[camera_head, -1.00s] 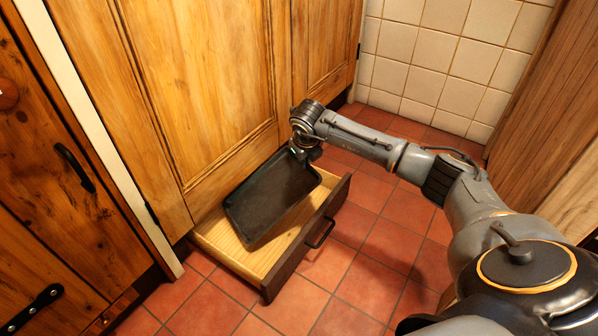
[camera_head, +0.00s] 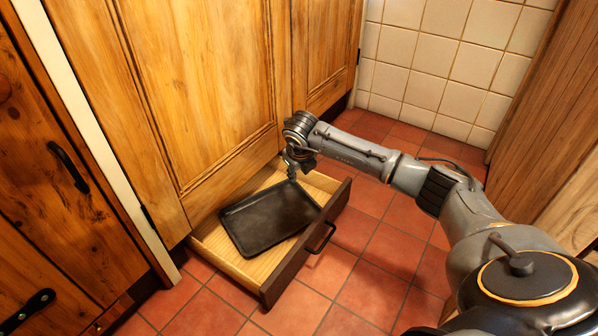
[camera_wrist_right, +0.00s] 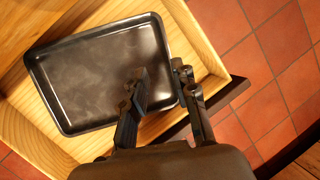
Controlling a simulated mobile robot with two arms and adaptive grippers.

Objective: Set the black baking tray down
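The black baking tray (camera_head: 268,217) lies in the open wooden drawer, looking flat on its floor. In the right wrist view the tray (camera_wrist_right: 95,75) fills the upper left, with its right rim running beneath my fingers. My right gripper (camera_head: 292,178) is over the tray's far corner, near the cabinet front. In the wrist view its fingers (camera_wrist_right: 160,75) stand apart with a gap between them, one over the tray and one outside its rim. Whether a finger still touches the rim cannot be told. My left gripper is not in view.
The drawer (camera_head: 228,266) is pulled out from under a wooden cabinet (camera_head: 205,90); its dark front (camera_head: 300,256) carries a handle (camera_head: 321,236). Bare pale wood shows around the tray. Red floor tiles (camera_head: 365,290) are clear in front. A wooden panel (camera_head: 545,130) stands at right.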

